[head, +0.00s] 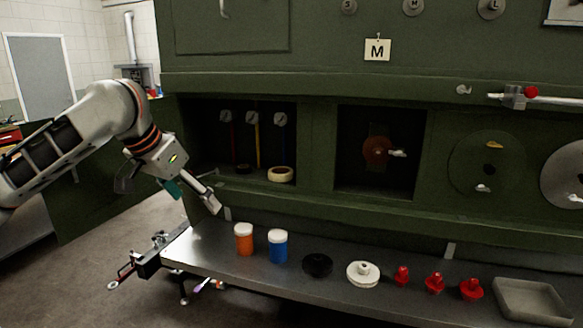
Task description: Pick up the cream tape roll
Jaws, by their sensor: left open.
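The cream tape roll (281,174) lies flat on the floor of the left open bay in the green panel, near its front lip. A dark roll (243,169) lies to its left in the same bay. My left gripper (212,203) is open and empty, in front of the bay's lower left corner and above the shelf's left end. It is apart from the tape roll, to its left and lower in the picture. My right gripper is out of the picture.
The metal shelf (330,296) below carries an orange jar (244,239), a blue jar (278,246), a black disc (317,265), a white flanged part (363,274), red knobs (435,283) and a grey tray (532,301). An open green door (105,190) stands left of the bay.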

